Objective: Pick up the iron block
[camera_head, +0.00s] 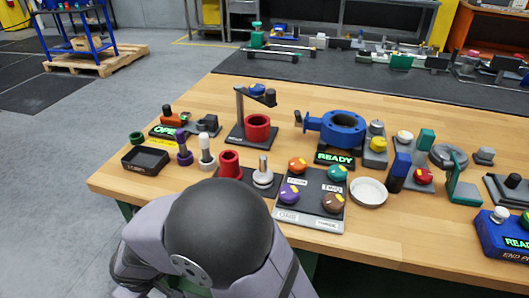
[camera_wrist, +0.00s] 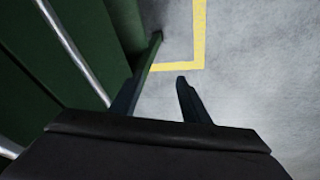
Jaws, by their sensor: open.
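I cannot pick out the iron block for certain among the many small parts on the wooden workbench (camera_head: 440,262) in the head view. A small grey block-like part (camera_head: 484,155) stands near the right side of the bench, but its material cannot be told. My gripper (camera_wrist: 158,78) shows in the wrist view with its two dark fingers apart and nothing between them. It points down at the grey floor beside a dark green structure. In the head view my gripper is hidden.
A black tray (camera_head: 146,160), red cups, a panel with coloured knobs (camera_head: 309,200), a white dish (camera_head: 368,192) and a blue flanged valve body (camera_head: 342,127) crowd the bench. Bare wood lies along its front edge. A yellow floor line (camera_wrist: 199,35) shows in the wrist view.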

